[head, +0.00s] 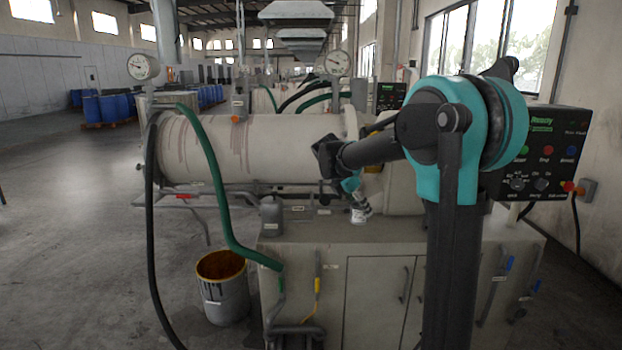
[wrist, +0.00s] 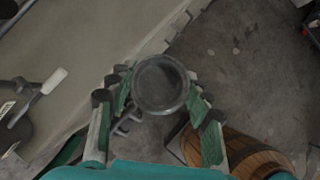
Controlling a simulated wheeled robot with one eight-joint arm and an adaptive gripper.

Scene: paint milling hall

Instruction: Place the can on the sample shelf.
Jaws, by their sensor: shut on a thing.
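The can (head: 358,215) is small and pale, and shows at the end of my arm in the head view, in front of the cabinet's top edge. In the wrist view the can (wrist: 160,84) is seen end-on as a round dark grey top. My gripper (wrist: 158,88) is shut on it, with a green-padded finger on each side. In the head view my gripper (head: 358,204) is small and partly hidden by my arm. I cannot make out a sample shelf for certain in either view.
A grey jug (head: 271,215) stands on the cabinet (head: 375,300) below the large horizontal cylinder (head: 255,148). A bucket (head: 224,290) with rust-brown insides stands on the floor. Green and black hoses hang at the left. A control panel (head: 540,150) is at the right. Floor at the left is clear.

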